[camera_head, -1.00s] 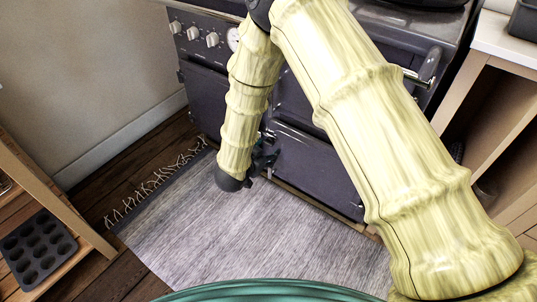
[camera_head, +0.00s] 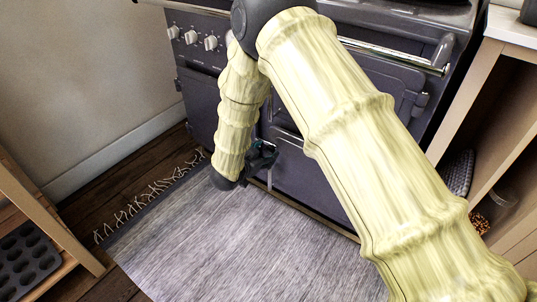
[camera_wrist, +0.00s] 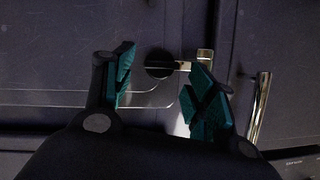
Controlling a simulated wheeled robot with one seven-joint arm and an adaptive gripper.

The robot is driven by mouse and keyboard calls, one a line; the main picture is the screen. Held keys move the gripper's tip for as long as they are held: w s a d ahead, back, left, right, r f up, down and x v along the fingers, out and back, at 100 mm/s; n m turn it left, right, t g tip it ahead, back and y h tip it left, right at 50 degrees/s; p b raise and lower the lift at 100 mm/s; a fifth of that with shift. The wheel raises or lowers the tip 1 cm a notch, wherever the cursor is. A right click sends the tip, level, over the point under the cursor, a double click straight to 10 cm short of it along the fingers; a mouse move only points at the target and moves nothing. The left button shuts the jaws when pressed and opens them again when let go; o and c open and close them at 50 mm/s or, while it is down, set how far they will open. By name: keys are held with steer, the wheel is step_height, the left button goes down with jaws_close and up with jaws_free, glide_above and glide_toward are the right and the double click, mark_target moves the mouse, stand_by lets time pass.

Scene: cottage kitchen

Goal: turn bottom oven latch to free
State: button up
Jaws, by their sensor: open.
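The dark oven (camera_head: 408,92) stands at the back in the head view, its lower door (camera_head: 312,183) partly behind my arm. In the wrist view the latch shows as a dark round knob (camera_wrist: 159,63) with a brass piece (camera_wrist: 204,58) to its right. My gripper (camera_head: 262,160) is low in front of the oven in the head view. In the wrist view my gripper (camera_wrist: 163,85) is open, with teal fingertips on either side of the knob in the picture. Whether a fingertip touches the latch I cannot tell. In the head view the latch is hidden.
A bright metal bar (camera_wrist: 259,107) stands right of my gripper in the wrist view. A grey rug (camera_head: 190,240) covers the floor before the oven. Wooden shelves with a muffin tin (camera_head: 28,258) stand left, and an open wooden cabinet (camera_head: 490,130) stands right.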

mark_target(269, 151)
steer(key=shift+b+x, duration=0.45)
steer(key=shift+x, duration=1.25)
jaws_close()
